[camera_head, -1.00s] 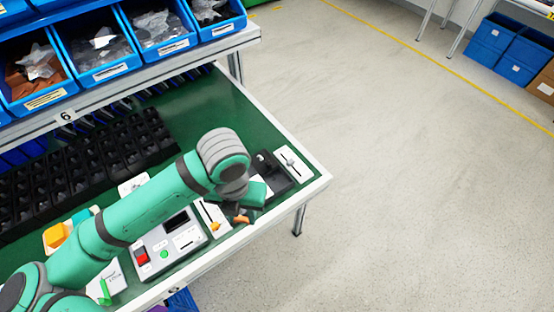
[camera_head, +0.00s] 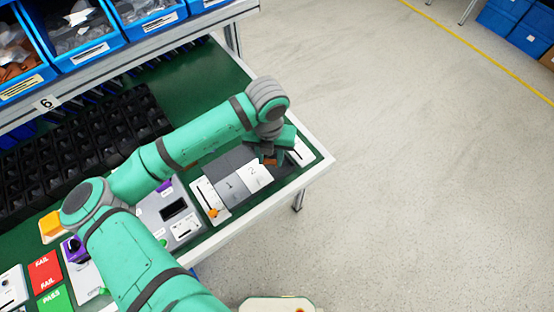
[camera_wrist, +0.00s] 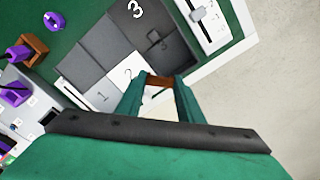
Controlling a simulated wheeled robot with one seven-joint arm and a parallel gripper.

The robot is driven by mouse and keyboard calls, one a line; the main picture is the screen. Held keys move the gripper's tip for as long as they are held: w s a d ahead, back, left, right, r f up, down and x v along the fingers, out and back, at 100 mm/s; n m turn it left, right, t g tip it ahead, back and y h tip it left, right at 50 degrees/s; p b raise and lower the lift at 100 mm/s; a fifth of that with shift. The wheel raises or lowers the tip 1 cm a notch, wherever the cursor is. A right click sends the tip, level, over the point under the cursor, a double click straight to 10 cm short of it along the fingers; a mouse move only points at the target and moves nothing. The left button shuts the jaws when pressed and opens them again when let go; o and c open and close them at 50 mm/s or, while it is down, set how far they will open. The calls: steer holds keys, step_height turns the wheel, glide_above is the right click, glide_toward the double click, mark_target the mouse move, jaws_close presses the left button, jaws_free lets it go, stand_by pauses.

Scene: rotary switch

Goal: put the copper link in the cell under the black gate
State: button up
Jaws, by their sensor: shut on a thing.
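The copper link (camera_wrist: 160,80) is a brown block between the fingertips of my gripper (camera_wrist: 158,88), which is shut on it. In the head view my gripper (camera_head: 269,161) holds it above the right part of a box with numbered panels. Panel 1 (camera_head: 228,188) is grey and panel 2 (camera_head: 257,178) is white. In the wrist view, the black gate (camera_wrist: 130,18) bears the number 3. Beside it lies a dark square area (camera_wrist: 165,45), seemingly an open cell with a small mark inside. The link is near panel 2, apart from that dark area.
A white slider unit (camera_head: 205,193) with an orange knob stands left of the box. Another slider unit (camera_wrist: 212,25) with a grey knob stands at the box's other end, near the table edge. Black bins (camera_head: 90,150) stand behind.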

steer(key=f, duration=0.1)
steer(key=w+d+f, duration=0.1)
steer(key=w+f, duration=0.1)
steer(key=shift+w+d+f, duration=0.1)
steer(key=shift+d+f, duration=0.15)
steer(key=shift+d, duration=0.15)
step_height(320, 180, down, 3)
steer(key=shift+w+d+f, duration=0.1)
steer(key=shift+w+f, duration=0.15)
steer(key=shift+d+f, duration=0.1)
steer(key=shift+f, duration=0.05)
steer(key=o, duration=0.8)
